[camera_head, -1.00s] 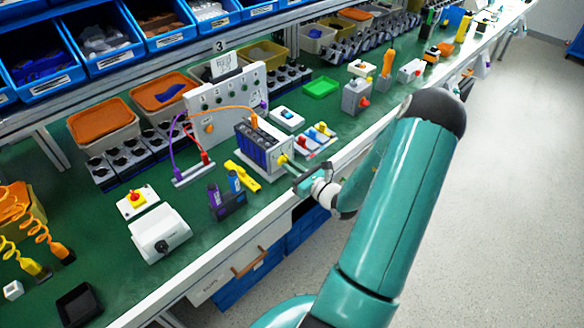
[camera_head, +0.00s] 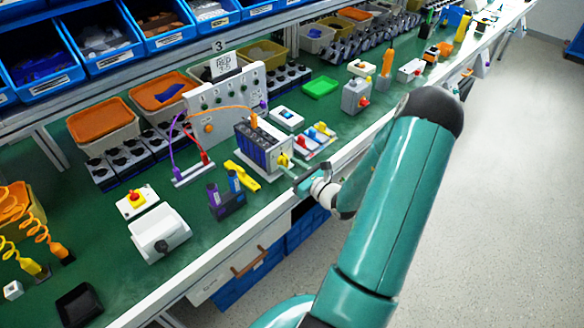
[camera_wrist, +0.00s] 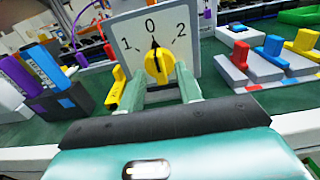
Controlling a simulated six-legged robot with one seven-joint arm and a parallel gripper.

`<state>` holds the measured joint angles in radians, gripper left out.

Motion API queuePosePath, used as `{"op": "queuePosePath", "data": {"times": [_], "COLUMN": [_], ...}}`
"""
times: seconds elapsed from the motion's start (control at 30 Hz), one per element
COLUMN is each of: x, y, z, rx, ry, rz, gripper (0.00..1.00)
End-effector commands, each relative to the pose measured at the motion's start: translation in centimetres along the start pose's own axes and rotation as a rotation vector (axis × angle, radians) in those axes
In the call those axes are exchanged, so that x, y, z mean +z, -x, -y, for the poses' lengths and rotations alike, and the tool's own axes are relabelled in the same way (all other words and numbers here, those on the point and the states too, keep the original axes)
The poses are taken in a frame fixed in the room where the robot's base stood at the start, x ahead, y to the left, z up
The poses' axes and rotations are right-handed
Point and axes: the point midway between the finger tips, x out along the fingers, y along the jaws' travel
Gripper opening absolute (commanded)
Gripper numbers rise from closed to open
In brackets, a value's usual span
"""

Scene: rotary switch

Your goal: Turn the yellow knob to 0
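The yellow knob (camera_wrist: 157,64) sits on a white dial plate (camera_wrist: 185,23) marked 1, 0 and 2. In the head view the knob (camera_head: 284,160) faces my arm, on the front of a box (camera_head: 253,157). My gripper (camera_wrist: 161,74) is open, with one green finger on each side of the knob's lower part. Whether the fingers touch the knob cannot be told. In the head view my gripper (camera_head: 296,177) is just in front of the dial plate.
A yellow tool (camera_head: 242,176) lies left of the box. A row of coloured switches (camera_head: 316,139) is to the right. The bench front edge (camera_head: 255,223) runs below my gripper.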

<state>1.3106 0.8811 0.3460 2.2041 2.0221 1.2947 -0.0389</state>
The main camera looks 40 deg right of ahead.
Motion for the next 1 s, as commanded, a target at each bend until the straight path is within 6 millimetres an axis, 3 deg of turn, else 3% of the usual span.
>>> {"op": "queuePosePath", "data": {"times": [0.27, 0.7, 1.0], "x": [0.0, 0.0, 0.0], "y": [3.1, 12.2, 13.8], "z": [0.1, 0.1, 0.0], "rx": [-0.002, -0.003, 0.000], "ry": [0.000, 0.000, 0.000], "rz": [-0.001, -0.001, -0.001], "gripper": [0.35, 0.35, 0.35]}}
